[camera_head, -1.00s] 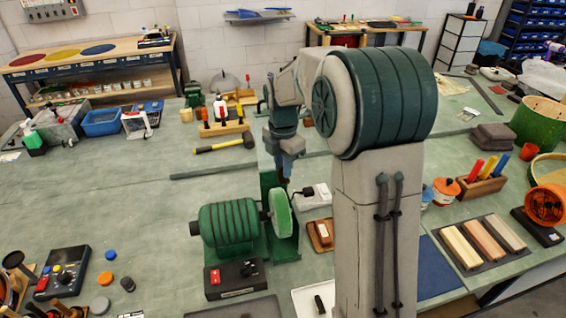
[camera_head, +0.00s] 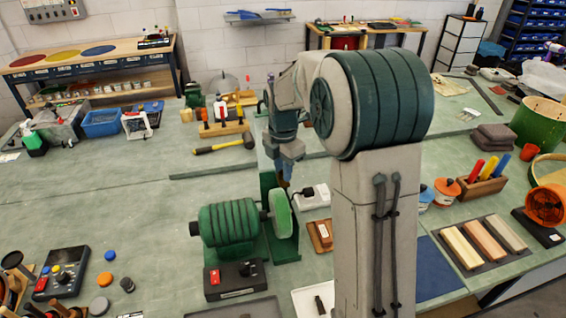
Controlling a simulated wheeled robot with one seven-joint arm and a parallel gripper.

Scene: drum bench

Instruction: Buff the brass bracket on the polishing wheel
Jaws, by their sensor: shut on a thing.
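The polishing machine is a green ribbed motor (camera_head: 229,223) on the bench, with a pale green disc-shaped wheel (camera_head: 281,214) at its right end. My gripper (camera_head: 284,178) hangs pointing down just above and behind the wheel, seen small under my arm. It is shut on a small brownish-gold piece, which looks like the brass bracket (camera_head: 284,184). The piece is too small to make out its shape, and I cannot tell whether it touches the wheel. A control box (camera_head: 236,280) with a red switch and a black knob sits in front of the motor.
A yellow-handled hammer (camera_head: 222,145) lies behind the motor. My arm hides part of the bench's middle. The bench left of the motor is mostly clear.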

